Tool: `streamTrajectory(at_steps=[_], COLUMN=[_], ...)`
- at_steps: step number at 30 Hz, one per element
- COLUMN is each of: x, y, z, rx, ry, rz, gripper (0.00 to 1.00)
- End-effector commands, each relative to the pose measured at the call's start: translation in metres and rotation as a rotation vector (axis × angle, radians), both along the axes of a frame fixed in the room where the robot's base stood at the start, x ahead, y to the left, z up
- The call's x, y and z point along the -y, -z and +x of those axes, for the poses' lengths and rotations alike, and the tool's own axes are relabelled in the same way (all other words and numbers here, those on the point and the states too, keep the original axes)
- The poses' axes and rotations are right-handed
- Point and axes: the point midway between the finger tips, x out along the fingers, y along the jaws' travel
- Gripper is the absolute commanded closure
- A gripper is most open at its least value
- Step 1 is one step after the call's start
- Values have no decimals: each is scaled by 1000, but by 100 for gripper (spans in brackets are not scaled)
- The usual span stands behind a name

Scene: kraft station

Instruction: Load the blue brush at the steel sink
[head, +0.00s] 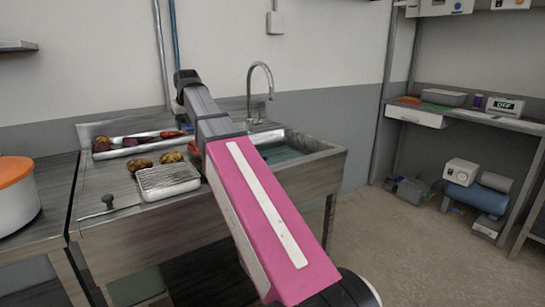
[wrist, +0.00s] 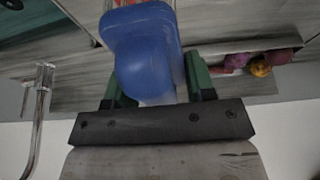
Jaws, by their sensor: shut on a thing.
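The blue brush (wrist: 146,60) is in the wrist view, large and close, between the two green fingers of my gripper (wrist: 155,78). My gripper is shut on it. In the head view, my pink arm reaches over the sink unit, and the fingers and brush cannot be made out. The steel sink (head: 330,150) is to the right of my arm, partly hidden by it, with greenish water (head: 283,152) in its basin. Its curved tap (head: 262,72) stands at the back and also shows at the left of the wrist view (wrist: 38,110).
A tray of vegetables (head: 140,151) lies along the back of the counter. A wire rack (head: 168,181) and some potatoes (head: 143,164) are in front of it. An orange-lidded pot (head: 15,195) stands at the left. Shelving (head: 470,119) is at the right, with open floor before it.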

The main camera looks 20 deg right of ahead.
Motion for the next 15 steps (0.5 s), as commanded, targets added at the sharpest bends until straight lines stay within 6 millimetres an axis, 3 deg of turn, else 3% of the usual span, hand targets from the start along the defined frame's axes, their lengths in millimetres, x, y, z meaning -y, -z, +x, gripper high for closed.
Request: streamTrajectory(at_steps=[15], x=[4], y=[0], z=[2], rx=[0], ry=[1], rz=[-1], gripper=[69])
